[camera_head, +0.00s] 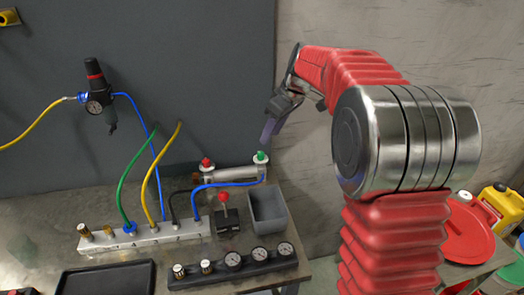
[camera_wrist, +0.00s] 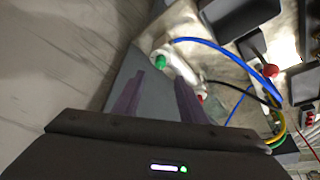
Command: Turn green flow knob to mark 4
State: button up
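The green flow knob (camera_head: 261,156) sits on a white fitting at the right end of a metal cylinder (camera_head: 228,173) on the bench. It also shows in the wrist view (camera_wrist: 160,62), just beyond my fingertips. My gripper (camera_head: 267,138) is above the green knob, pointing down at it. In the wrist view my gripper (camera_wrist: 160,84) has its two fingers apart with nothing between them. The fingers look clear of the knob. The marks around the knob are too small to read. A red knob (camera_head: 206,162) is at the cylinder's left end.
A blue hose (camera_head: 222,184) runs to the cylinder near the green knob. A grey bin (camera_head: 267,212) and a red-topped lever (camera_head: 225,204) stand in front. A manifold (camera_head: 150,237) with hoses is at left, gauges (camera_head: 233,260) at front. A dark panel rises behind.

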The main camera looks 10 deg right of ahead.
aim_at(261, 153)
jog(key=x, duration=0.9)
jog(key=shift+w+a+f, duration=0.1)
jog(key=shift+a+f, duration=0.05)
jog(key=shift+f, duration=0.15)
jog(key=shift+c, duration=0.7)
grip_shut()
